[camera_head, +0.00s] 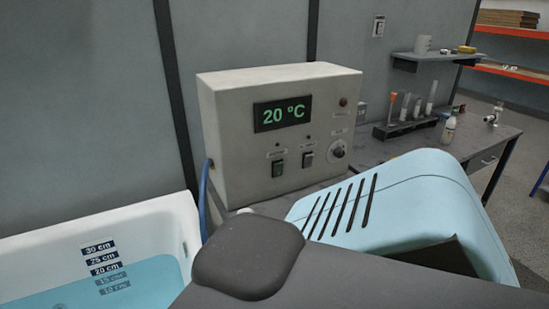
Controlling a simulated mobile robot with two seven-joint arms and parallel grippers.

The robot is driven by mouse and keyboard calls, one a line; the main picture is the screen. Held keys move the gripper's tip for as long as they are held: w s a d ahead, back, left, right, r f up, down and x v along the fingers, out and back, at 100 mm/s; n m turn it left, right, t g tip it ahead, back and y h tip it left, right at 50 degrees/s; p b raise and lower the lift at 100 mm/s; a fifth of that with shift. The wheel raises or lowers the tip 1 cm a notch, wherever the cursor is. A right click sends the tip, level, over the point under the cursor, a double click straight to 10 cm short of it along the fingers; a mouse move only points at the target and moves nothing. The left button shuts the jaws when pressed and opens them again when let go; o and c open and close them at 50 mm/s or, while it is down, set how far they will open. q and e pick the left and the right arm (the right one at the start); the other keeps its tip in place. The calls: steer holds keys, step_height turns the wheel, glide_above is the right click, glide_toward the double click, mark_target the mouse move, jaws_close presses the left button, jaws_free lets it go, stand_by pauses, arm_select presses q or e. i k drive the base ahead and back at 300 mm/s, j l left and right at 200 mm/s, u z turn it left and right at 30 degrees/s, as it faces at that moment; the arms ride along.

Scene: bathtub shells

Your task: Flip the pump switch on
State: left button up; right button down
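A beige control box (240,146) stands against the grey wall in the middle of the view. Its display (283,113) reads 20 °C in green. Two rocker switches sit below the display: a left switch (278,168) with a dark green face and a right switch (308,158) with a dark and light face. Their labels are too small to read, so I cannot tell which is the pump switch or its position. A round knob (338,150) and a dark red lamp (343,102) are at the right. Neither gripper is in view.
A white bathtub (150,222) with blue water and depth labels (104,259) is at the lower left. A blue hose (204,200) runs beside the box. A tube rack (405,127) and a bottle (449,128) stand on the bench at right, below a wall shelf (436,57).

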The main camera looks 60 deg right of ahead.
mark_target(278, 167)
steer(key=i+z, duration=0.1)
steer(key=z, duration=2.15)
